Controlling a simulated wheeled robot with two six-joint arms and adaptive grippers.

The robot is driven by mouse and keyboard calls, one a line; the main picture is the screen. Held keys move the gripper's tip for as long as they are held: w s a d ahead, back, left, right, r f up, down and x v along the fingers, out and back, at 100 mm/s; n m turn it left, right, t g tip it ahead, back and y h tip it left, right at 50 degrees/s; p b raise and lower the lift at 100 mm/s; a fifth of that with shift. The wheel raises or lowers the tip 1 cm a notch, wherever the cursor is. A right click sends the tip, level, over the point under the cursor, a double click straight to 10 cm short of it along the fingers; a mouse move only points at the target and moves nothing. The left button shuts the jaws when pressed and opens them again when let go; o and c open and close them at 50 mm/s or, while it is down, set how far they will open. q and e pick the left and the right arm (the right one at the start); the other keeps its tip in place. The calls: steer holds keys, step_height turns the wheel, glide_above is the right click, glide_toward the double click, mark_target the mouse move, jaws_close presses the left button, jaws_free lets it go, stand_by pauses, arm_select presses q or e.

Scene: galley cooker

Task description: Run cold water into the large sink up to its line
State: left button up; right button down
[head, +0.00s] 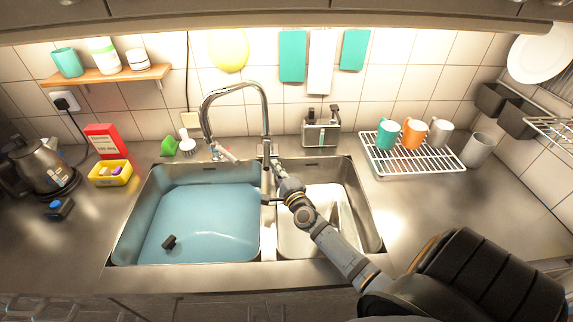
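The large sink (127,225) is the left basin, and a smooth pale blue area of what looks like water (205,220) covers its inside. A fill line cannot be made out. A dark plug-like piece (169,242) shows near its front left. The chrome tap (265,115) arches up behind the basins, its spout reaching left over the back of the large sink. No stream is clear below the spout. My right gripper (271,165) is at the tap's lower column; contact and finger opening cannot be told. My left gripper is not in view.
My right arm crosses the small right basin (345,205). A white rack (405,165) with several mugs stands right of it. A kettle (40,165), yellow box (110,173) and red box (104,141) stand left. The right front counter is partly clear.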

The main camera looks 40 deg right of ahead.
steer(key=s+a, duration=0.2)
steer(key=s, duration=0.9)
steer(key=shift+s+f, duration=0.25)
steer(key=shift+s, duration=0.15)
steer(key=shift+d, duration=0.1)
